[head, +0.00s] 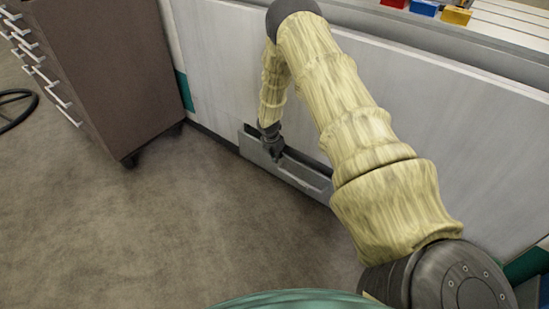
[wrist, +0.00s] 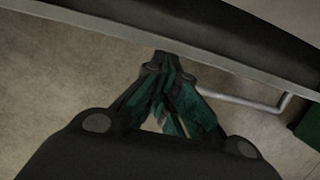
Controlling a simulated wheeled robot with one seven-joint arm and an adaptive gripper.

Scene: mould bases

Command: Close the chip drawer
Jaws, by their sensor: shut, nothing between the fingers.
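The chip drawer (head: 308,180) is a long grey drawer low in the front of the pale machine. It stands partly out, with a dark opening behind its front panel. My gripper (head: 274,154) is at the drawer's left part, by its top edge. In the wrist view my gripper (wrist: 168,62) is shut and empty, its fingertips at the pale edge of the drawer (wrist: 110,30). I cannot tell whether they touch it. A light bar handle (wrist: 255,104) shows to the right of the fingers. My arm hides part of the machine front.
A brown cabinet (head: 105,75) with several white handles stands on castors at the left. The grey-brown floor (head: 190,220) in front of the drawer is clear. Coloured blocks (head: 424,7) sit on top of the machine (head: 420,110). A black ring-shaped base (head: 18,108) is at the far left.

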